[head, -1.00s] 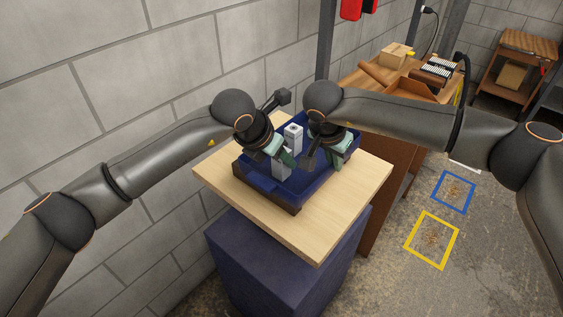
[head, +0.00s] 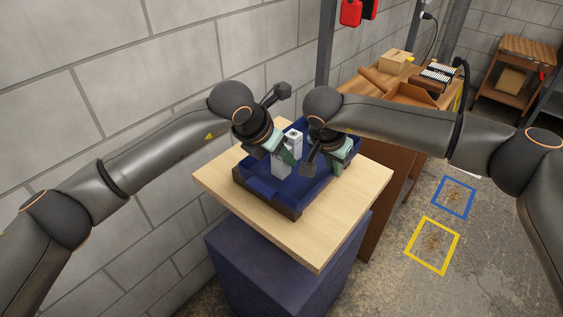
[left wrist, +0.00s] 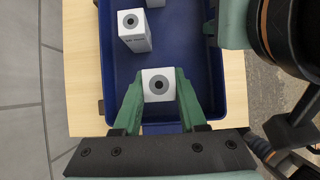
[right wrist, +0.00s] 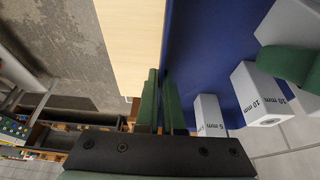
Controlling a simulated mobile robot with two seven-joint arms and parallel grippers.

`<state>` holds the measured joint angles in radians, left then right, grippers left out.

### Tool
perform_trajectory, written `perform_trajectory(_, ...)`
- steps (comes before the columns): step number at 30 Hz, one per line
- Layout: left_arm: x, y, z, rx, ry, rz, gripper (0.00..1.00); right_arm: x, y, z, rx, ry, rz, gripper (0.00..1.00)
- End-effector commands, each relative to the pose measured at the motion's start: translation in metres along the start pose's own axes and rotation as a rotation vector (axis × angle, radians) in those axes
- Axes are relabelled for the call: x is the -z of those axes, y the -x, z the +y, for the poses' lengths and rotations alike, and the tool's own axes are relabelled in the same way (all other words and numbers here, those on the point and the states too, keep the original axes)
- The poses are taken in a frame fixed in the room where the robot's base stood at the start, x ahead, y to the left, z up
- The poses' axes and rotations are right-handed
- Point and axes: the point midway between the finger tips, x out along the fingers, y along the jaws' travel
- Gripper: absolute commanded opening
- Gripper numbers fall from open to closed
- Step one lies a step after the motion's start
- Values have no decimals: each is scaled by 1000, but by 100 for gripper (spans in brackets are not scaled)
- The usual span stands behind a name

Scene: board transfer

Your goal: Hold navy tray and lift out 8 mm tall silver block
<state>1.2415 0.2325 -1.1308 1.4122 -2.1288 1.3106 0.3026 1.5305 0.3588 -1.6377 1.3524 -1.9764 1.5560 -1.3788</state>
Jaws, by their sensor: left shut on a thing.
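The navy tray (head: 262,187) sits on a light wooden board and holds several silver-white blocks. My left gripper (head: 284,157) is shut on one block (left wrist: 158,84), which has a dark ring on top. Its label is partly hidden by a finger in the right wrist view (right wrist: 297,92), so I cannot read it surely. A block marked 10 mm (right wrist: 262,98) stands beyond it, and a block marked 5 mm (right wrist: 209,115) stands farther along. My right gripper (right wrist: 162,85) has its green fingers close together on either side of the tray's long side wall.
The wooden board (head: 330,222) rests on a navy pedestal (head: 285,265). A grey block wall (head: 130,80) runs close along the left. A brown workbench (head: 385,90) with boxes stands behind. Yellow (head: 432,245) and blue floor squares lie on the right.

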Motion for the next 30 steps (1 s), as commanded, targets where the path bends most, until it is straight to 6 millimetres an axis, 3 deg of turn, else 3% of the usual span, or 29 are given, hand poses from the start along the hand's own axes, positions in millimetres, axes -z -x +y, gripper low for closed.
perform_trajectory(9, -35, 53, 0, -1, -1, -5, 0, 1, 2, -1, 4, -2, 2, 0)
perform_trajectory(22, -42, 65, -1, 1, -1, -2, 0, 1, 2, -1, 4, -2, 2, 0)
perform_trajectory(24, -42, 65, -1, 1, -1, -2, 0, 1, 2, -1, 4, -2, 2, 13)
perform_trajectory(30, -42, 65, -1, 1, -1, -2, 0, 0, 1, 0, 2, -1, 1, 35)
